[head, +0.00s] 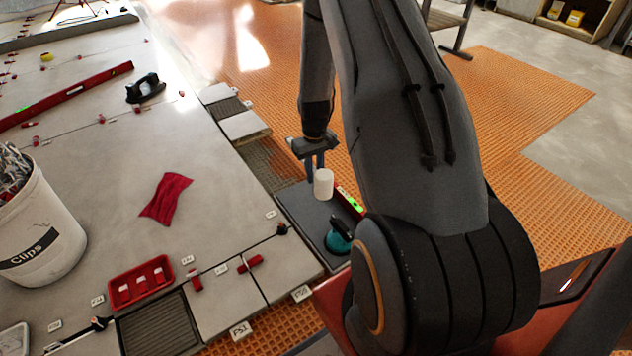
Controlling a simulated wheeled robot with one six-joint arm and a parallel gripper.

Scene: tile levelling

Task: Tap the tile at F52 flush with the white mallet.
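A white cylinder (323,184), which looks like the head of the white mallet, is upright at the dark tray beside my base. I cannot make out its handle. My gripper (314,168) points down right at the white cylinder, its fingers overlapping the cylinder's upper left in the picture. Whether they grip anything is unclear. A tag that seems to read F52 (302,293) lies at the floor edge, at the near end of a grey tile (288,262). Whether that tile stands proud is too small to tell.
On the tiles are a red cloth (165,198), a red box (141,284), a clips bucket (48,225) and a long red level (68,96). Orange matting (540,100) lies right.

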